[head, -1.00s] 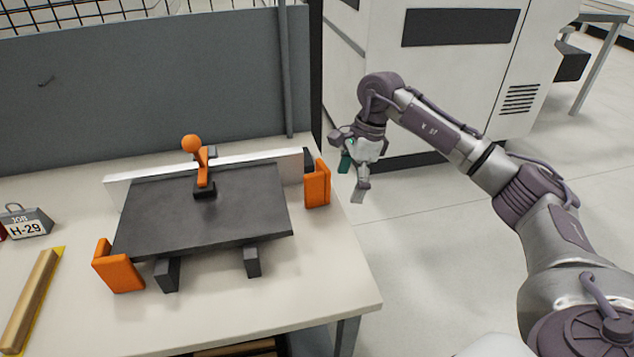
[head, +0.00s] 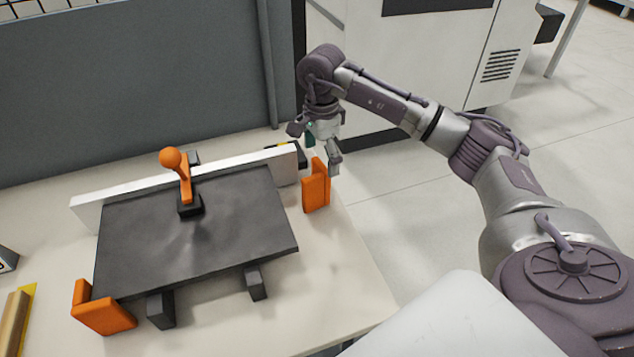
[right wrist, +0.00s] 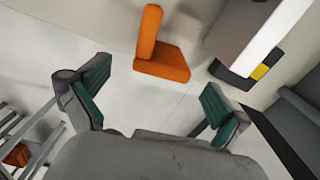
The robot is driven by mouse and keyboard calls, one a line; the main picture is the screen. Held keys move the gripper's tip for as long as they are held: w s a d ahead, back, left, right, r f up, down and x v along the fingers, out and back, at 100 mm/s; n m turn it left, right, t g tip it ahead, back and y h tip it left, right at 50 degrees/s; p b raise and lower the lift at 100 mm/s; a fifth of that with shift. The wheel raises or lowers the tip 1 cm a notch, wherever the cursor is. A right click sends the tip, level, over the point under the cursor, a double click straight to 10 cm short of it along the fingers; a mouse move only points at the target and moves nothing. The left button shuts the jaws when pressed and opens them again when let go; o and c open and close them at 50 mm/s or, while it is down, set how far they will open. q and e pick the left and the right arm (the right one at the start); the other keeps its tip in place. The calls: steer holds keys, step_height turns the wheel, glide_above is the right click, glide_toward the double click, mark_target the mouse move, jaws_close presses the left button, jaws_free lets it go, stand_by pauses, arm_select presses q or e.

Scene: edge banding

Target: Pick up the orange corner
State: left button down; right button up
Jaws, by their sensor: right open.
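An orange corner (head: 316,190) stands upright near the right edge of the table, just off the right end of the white strip. It also shows in the right wrist view (right wrist: 162,55), L-shaped, ahead of the gap between my fingers. A second orange corner (head: 104,311) is at the front left corner of the dark panel. My right gripper (head: 322,150) is open and empty, a little above and behind the right orange corner. Its teal-padded fingers (right wrist: 155,100) are spread wide in the wrist view and appear clear of the corner. My left gripper is out of view.
The dark panel (head: 235,225) lies on black supports, with a white strip (head: 245,169) along its back edge. An orange-handled clamp (head: 185,185) stands on it. A black block with yellow (head: 290,150) sits behind the strip's right end. A grey partition (head: 120,90) borders the back.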

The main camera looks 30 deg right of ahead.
mark_target(315, 188)
step_height(315, 188, down, 2)
steer(key=shift+w+f, duration=0.15)
steer(key=shift+f, duration=0.3)
step_height(315, 188, down, 4)
steer(key=shift+a+f+p, duration=0.1)
steer(key=shift+a+p, duration=0.05)
steer(key=shift+p, duration=0.95)
steer(key=shift+f, duration=0.5)
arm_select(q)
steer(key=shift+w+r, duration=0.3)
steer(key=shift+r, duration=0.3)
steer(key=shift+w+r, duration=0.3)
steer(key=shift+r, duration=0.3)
arm_select(e)
steer(key=c, duration=0.6)
